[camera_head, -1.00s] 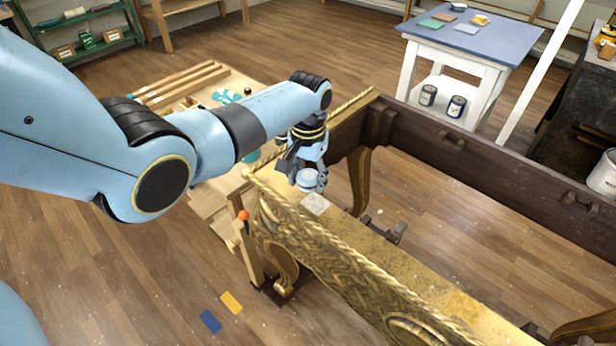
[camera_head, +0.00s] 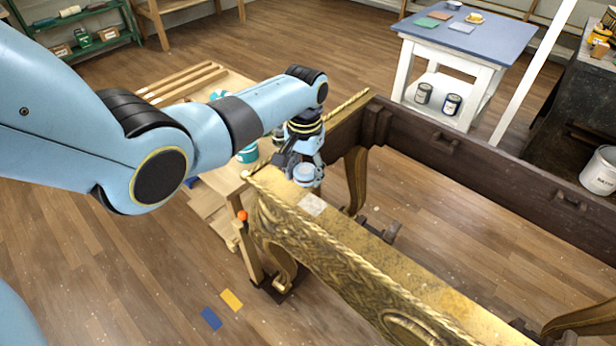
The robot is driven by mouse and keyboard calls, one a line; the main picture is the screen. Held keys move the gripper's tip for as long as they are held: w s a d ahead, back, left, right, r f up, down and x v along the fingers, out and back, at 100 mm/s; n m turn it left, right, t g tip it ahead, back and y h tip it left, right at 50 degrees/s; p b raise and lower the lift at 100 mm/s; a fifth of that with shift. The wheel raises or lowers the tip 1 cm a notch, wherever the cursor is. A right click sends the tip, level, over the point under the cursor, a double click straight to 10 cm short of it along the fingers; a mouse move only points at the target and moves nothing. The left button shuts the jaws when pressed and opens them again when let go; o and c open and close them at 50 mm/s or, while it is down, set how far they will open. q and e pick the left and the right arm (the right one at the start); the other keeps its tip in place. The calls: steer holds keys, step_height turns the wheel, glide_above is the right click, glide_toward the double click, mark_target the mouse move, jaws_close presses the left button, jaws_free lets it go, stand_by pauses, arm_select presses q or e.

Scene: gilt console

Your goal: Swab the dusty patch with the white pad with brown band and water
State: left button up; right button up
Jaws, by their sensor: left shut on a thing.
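My left gripper (camera_head: 304,174) points down at the near left end of the gilt console (camera_head: 345,255). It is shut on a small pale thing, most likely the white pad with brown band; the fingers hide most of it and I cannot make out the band. A pale, whitish patch (camera_head: 312,205) lies on the console's gilt top rail, just below and right of the gripper; it looks like the dusty patch. I cannot tell whether the gripper's load touches the rail. A teal container (camera_head: 248,154) stands behind the arm, partly hidden; its contents do not show. My right gripper is out of view.
A wooden bench (camera_head: 216,205) with strips of wood stands left of the console, partly behind my arm. A blue-topped table (camera_head: 470,35) is at the back right. A white bucket (camera_head: 602,170) stands at the right edge.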

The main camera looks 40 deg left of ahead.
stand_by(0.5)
arm_select(q)
steer(key=d+b, duration=0.3)
steer(key=shift+s, duration=0.1)
stand_by(0.6)
stand_by(0.6)
